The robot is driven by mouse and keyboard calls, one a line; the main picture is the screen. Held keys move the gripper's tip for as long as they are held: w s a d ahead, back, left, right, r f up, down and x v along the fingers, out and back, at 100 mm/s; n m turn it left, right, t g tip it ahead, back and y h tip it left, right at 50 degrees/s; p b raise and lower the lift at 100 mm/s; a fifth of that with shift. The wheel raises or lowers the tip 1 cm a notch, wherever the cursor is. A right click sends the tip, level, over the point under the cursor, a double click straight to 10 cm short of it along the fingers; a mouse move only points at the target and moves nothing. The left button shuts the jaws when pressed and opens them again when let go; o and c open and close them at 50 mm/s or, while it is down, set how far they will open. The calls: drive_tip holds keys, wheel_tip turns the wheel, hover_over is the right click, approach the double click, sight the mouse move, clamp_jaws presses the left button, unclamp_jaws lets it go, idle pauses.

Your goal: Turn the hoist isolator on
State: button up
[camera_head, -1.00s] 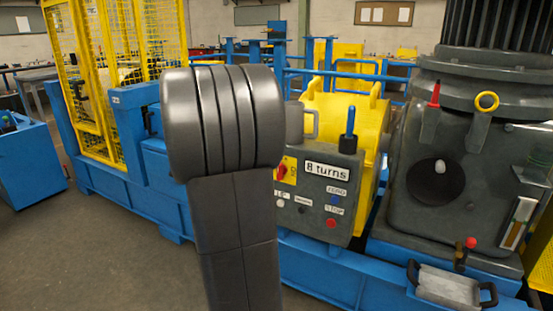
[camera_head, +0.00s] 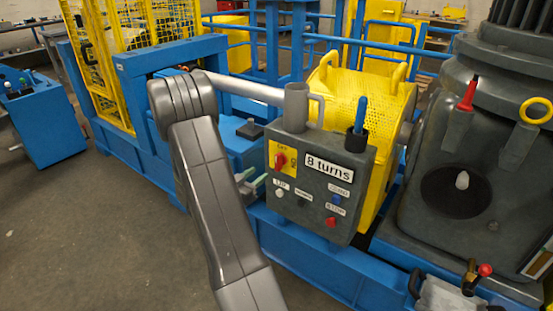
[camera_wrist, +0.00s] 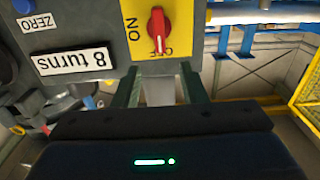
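The hoist isolator is a red rotary knob (camera_head: 280,160) on a yellow plate (camera_head: 290,148) at the upper left of the grey control box (camera_head: 318,185). In the wrist view the picture is upside down; the red knob (camera_wrist: 157,28) has its white-marked end towards the OFF label, and ON is at the left. My gripper (camera_head: 252,182) is just left of the box, below the plate's level. In the wrist view its two dark green fingers (camera_wrist: 161,78) are apart with nothing between them, near the plate's OFF edge. No contact with the knob shows.
The box also carries an "8 turns" sign (camera_head: 329,169), a blue ZERO button (camera_head: 337,200), a red STOP button (camera_head: 331,222) and a blue-handled tool (camera_head: 360,115) on top. A yellow guard (camera_head: 370,100) stands behind, a large grey machine (camera_head: 470,175) right. Floor at left is clear.

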sight(276, 160)
drive_tip(key=x, duration=1.1)
clamp_jaws()
